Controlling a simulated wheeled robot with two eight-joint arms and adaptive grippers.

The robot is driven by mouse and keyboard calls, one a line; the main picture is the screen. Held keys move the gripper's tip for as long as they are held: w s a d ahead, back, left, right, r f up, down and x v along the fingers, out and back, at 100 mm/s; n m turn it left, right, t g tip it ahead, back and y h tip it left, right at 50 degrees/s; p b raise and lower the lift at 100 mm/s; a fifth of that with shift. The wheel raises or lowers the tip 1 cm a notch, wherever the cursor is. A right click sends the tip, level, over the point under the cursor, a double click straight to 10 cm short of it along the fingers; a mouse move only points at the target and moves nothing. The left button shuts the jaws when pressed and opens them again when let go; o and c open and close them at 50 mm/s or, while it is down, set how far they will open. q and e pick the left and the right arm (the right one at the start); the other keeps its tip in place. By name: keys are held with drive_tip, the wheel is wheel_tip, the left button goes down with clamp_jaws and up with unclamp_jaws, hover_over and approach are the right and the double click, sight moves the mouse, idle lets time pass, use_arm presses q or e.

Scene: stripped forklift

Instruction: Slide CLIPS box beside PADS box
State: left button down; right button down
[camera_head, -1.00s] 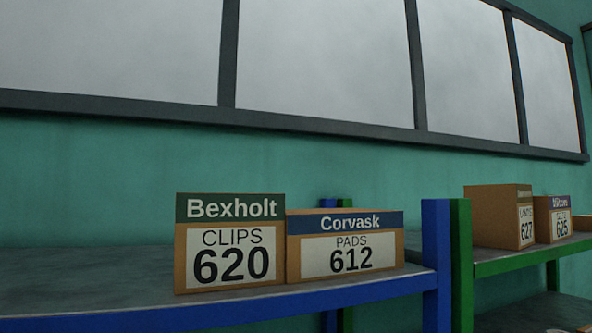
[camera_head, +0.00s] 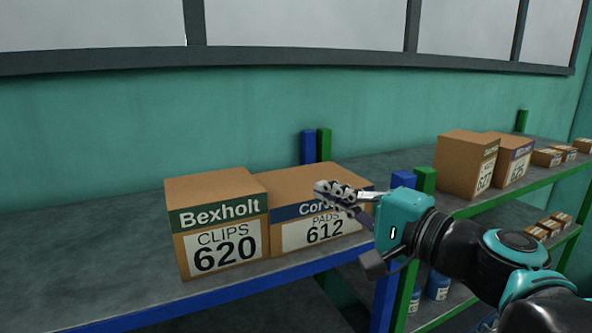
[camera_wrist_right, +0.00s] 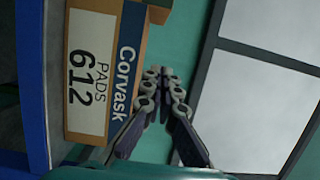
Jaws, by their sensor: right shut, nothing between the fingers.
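The CLIPS box (camera_head: 217,228), brown with a green Bexholt band and number 620, stands upright on the blue-edged shelf. The PADS box (camera_head: 300,182), brown with a blue Corvask band and number 612, stands directly to its right; their sides are close or touching. The PADS box also shows turned sideways in the right wrist view (camera_wrist_right: 83,69). My right gripper (camera_head: 322,188) is shut and empty, in front of the PADS box's upper right part, hiding some of its label. It also shows in the right wrist view (camera_wrist_right: 164,74). My left gripper is not in view.
The blue-edged shelf (camera_head: 90,260) is bare left of the CLIPS box. A green-edged shelf to the right holds brown boxes (camera_head: 467,163), with blue containers (camera_head: 438,285) lower down. Blue and green posts (camera_head: 384,290) stand between the shelves.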

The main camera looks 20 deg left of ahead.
sight(254, 183)
drive_tip(key=x, duration=0.3)
drive_tip(key=p+x, duration=0.1)
drive_tip(key=x, duration=0.2)
drive_tip(key=p+x, duration=0.1)
drive_tip(key=x, duration=0.2)
drive_tip(key=shift+s+a, duration=0.15)
drive_tip(key=shift+a, duration=0.35)
drive_tip(key=shift+s+a+p, duration=0.3)
drive_tip(key=shift+s+a, duration=0.1)
drive_tip(key=shift+s, duration=0.4)
drive_tip(key=shift+s+a+p, duration=0.3)
drive_tip(key=shift+s+a, duration=0.15)
drive_tip(key=shift+s, duration=0.3)
drive_tip(key=shift+w+a+f, duration=0.1)
drive_tip(key=shift+w+f, duration=0.05)
drive_tip(key=shift+w, duration=0.15)
drive_tip(key=shift+s+a, duration=0.35)
drive_tip(key=shift+s, duration=0.25)
drive_tip(key=shift+s+a, duration=0.35)
drive_tip(key=shift+s, duration=0.2)
drive_tip(key=shift+s+a, duration=0.25)
drive_tip(key=shift+w, duration=0.1)
